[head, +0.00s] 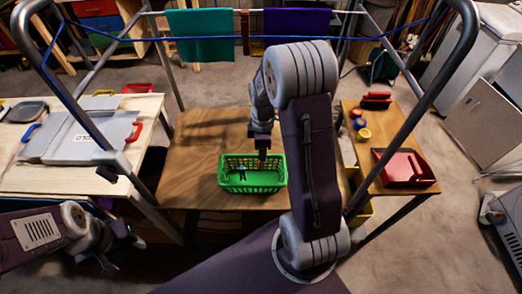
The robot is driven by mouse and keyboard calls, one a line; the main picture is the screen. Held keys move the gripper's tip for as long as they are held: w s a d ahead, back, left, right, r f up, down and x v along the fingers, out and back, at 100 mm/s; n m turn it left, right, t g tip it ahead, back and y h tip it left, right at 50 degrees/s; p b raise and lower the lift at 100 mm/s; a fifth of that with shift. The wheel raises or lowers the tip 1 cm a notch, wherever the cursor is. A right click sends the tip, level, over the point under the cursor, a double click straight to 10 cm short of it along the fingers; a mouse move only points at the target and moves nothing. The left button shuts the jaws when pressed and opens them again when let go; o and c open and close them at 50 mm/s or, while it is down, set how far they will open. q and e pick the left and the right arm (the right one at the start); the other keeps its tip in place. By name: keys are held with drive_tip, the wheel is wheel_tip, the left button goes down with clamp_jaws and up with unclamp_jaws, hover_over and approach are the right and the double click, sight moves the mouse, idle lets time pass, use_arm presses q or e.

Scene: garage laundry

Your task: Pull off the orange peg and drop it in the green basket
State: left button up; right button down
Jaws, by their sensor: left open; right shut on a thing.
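The green basket (235,187) stands on the wooden table below the line. My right gripper (262,153) points down over the right part of the basket. It is shut on a small orange-red piece, which looks like the orange peg (262,162); little of it shows beneath the fingers. Small dark and bluish items lie inside the basket, too small to make out. A teal cloth (200,38) and a purple cloth (297,22) hang at the back. My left gripper (124,246) is open and empty at the lower left, away from the basket.
A blue line and metal frame (455,50) surround the wooden table (190,150). A pale bench (30,175) with a grey case (85,133) stands left. A side table with a red tray (404,168) stands right. The wooden table left of the basket is clear.

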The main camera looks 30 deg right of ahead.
wheel_tip(320, 180, down, 13)
drive_tip(key=b, duration=1.2)
drive_tip(key=shift+r, duration=0.1)
drive_tip(key=c, duration=1.2)
unclamp_jaws()
drive_tip(key=shift+c, duration=0.2)
drive_tip(key=shift+r, duration=0.1)
wheel_tip(320, 180, up, 9)
drive_tip(key=shift+w+p, duration=0.1)
drive_tip(key=shift+p, duration=0.85)
